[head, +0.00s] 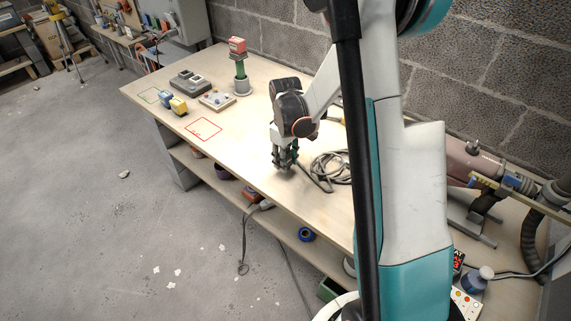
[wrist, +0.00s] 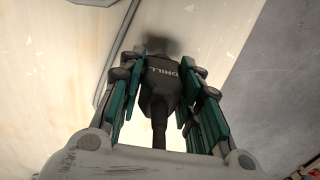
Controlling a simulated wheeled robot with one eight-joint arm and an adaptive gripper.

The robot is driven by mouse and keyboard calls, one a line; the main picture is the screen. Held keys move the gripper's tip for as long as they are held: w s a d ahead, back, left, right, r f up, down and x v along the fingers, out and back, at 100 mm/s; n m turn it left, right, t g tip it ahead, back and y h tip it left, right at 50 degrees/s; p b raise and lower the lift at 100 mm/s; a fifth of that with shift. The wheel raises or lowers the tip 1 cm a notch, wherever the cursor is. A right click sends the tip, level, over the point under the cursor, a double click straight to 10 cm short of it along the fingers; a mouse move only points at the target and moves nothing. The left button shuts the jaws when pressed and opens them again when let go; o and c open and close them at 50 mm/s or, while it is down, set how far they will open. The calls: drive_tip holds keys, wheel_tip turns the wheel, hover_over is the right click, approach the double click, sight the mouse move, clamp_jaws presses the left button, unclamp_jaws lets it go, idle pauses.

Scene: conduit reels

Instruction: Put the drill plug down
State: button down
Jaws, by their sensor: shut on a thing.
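The drill plug (wrist: 160,88) is a dark plug marked "DRILL", seen in the wrist view between my fingers. My gripper (wrist: 161,80) is shut on it, with teal-padded fingers on both sides. In the head view my gripper (head: 286,160) is low over the workbench (head: 247,160), near its front edge. The plug is mostly hidden by the fingers there. A dark shadow lies just beyond the plug's end in the wrist view; I cannot tell whether the plug touches the bench. A grey cable (head: 331,167) lies coiled to the right of my gripper.
A red outlined rectangle (head: 204,129) and a green one (head: 149,95) mark the bench left of my gripper. Yellow (head: 178,106) and blue (head: 165,97) blocks, a grey socket unit (head: 190,83), a small board (head: 217,100) and a green post (head: 241,70) stand further back.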

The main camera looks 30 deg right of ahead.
drive_tip(key=shift+f, duration=0.6)
drive_tip(key=shift+f+b, duration=0.5)
drive_tip(key=shift+f, duration=0.15)
drive_tip(key=c, duration=1.2)
unclamp_jaws()
drive_tip(key=shift+o, duration=0.2)
drive_tip(key=shift+r, duration=0.2)
